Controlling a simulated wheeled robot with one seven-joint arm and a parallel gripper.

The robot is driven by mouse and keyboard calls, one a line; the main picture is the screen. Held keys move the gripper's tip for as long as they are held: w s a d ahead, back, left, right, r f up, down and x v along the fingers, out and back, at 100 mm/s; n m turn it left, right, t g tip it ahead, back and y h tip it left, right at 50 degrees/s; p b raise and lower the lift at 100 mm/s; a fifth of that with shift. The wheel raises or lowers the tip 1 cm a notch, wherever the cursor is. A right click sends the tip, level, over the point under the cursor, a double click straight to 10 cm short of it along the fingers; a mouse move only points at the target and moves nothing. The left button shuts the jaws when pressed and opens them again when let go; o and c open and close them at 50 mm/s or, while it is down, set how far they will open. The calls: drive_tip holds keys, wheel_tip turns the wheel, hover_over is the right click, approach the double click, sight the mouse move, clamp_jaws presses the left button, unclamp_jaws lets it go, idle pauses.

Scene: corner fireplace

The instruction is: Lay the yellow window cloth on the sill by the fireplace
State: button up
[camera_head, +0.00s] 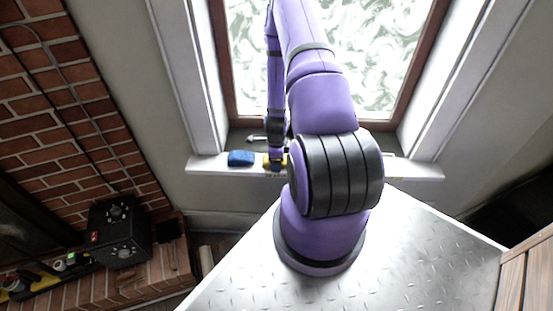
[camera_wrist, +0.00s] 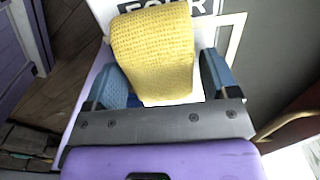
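The yellow cloth (camera_wrist: 155,50), a coarse-textured folded pad, lies between my gripper's two blue fingers (camera_wrist: 158,70) in the wrist view. The left finger seems to meet its edge; a narrow pale gap shows beside the right finger. I cannot tell whether the fingers grip it. In the head view, my gripper (camera_head: 275,155) points down at the window sill (camera_head: 207,163), with some yellow of the cloth (camera_head: 268,160) showing around its tip. Whether the cloth rests on the sill or hangs just above it is unclear. My arm hides part of the sill.
A blue object (camera_head: 241,158) sits on the sill just left of my gripper. The window (camera_head: 240,60) rises behind. A black box (camera_head: 120,232) stands on the brick ledge at the left. A white lettered surface (camera_wrist: 103,12) shows behind the cloth in the wrist view.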

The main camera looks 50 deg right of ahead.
drive_tip(key=shift+o, duration=1)
wheel_tip(320, 180, up, 11)
drive_tip(key=shift+f, duration=0.1)
